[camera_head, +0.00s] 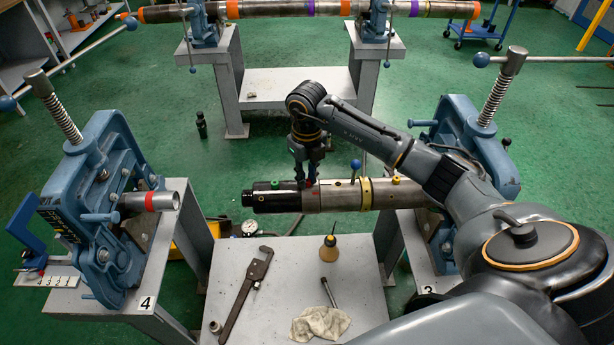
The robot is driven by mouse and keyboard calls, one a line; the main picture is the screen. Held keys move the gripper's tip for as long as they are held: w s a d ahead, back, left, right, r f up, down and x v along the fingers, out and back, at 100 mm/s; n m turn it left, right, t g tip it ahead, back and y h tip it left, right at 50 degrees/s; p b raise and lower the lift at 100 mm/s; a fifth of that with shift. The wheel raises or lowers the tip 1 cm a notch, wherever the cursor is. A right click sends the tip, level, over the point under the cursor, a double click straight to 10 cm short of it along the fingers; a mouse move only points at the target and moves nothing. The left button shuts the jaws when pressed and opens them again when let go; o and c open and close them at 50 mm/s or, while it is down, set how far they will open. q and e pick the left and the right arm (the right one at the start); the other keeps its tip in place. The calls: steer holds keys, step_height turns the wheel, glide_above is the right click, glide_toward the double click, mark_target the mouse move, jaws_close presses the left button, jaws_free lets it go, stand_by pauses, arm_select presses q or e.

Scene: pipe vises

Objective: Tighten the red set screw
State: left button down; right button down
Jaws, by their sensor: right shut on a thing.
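The red set screw (309,183) shows as a small red spot on top of a horizontal steel pipe (336,197) with a black left end. My right gripper (306,178) reaches down from above and is shut on the red set screw; its fingers hide most of it. A green screw (274,185) sits to its left on the black part. A blue-topped screw (355,166) stands taller to its right, and a yellow screw (396,180) is farther right. My left gripper is not in view.
A blue vise (100,200) stands at left with a red-banded pipe stub (150,201). Another vise (470,135) holds the pipe at right. The low grey table (290,260) carries a pipe wrench (245,290), an oil can (329,250) and a rag (320,324).

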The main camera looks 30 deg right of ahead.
mark_target(307, 181)
steer(key=shift+m, duration=1.5)
steer(key=c, duration=1.3)
jaws_free()
steer(key=shift+o, duration=0.2)
step_height(307, 181, up, 12)
